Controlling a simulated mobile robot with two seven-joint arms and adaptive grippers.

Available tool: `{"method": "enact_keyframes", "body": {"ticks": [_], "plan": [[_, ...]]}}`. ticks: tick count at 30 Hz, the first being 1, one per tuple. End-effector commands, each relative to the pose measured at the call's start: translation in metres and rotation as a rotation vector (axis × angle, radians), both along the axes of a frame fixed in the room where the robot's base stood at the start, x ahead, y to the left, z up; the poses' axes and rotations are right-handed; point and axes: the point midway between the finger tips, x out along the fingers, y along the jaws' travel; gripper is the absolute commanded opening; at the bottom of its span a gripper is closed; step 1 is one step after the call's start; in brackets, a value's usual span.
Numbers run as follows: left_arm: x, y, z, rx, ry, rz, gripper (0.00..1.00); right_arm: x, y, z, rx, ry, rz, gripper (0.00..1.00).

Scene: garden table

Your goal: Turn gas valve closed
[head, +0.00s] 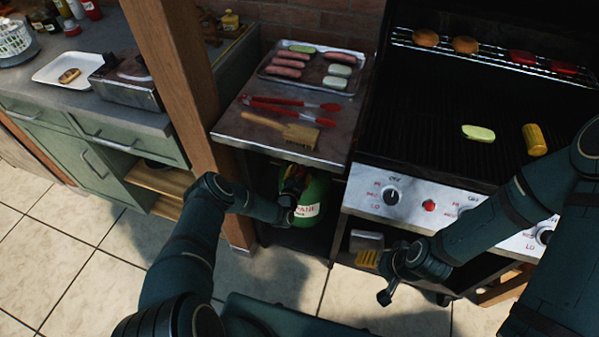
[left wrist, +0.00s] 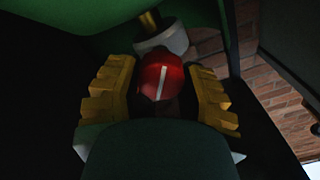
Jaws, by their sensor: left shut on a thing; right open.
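A green gas bottle (head: 318,187) with a white label stands in the open space under the side shelf of the grill. It also shows as green surface in the left wrist view (left wrist: 55,15). The gas valve (left wrist: 161,76) is a red knob with a white line, seen between the yellow-padded fingers of my left gripper (left wrist: 160,98). In the head view my left gripper (head: 292,184) is at the top of the bottle, shut on the valve, which is mostly hidden there. My right gripper (head: 392,278) is open and empty in front of the grill's lower part.
The side shelf (head: 235,128) above the bottle holds a tray (head: 318,59) of food, red tongs (head: 290,105) and a brush (head: 282,129). A wooden post (head: 185,95) stands left of it. The grill (head: 420,110) with its knobs is at right. Tiled floor (head: 85,265) is clear at left.

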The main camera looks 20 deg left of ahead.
Motion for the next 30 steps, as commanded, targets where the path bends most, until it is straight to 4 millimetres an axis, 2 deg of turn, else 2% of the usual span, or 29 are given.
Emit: {"method": "enact_keyframes", "body": {"ticks": [18,30], "plan": [[0.0027,-0.0018,0.0011,0.574,-0.028,0.001,0.05,-0.0002,0.0,-0.0002,0.0,0.0,0.0,0.71],[0.0027,-0.0016,0.0002,0.81,-0.035,0.003,0.05,0.0006,-0.0001,-0.0034,0.0,-0.002,-0.001,0.71]]}}
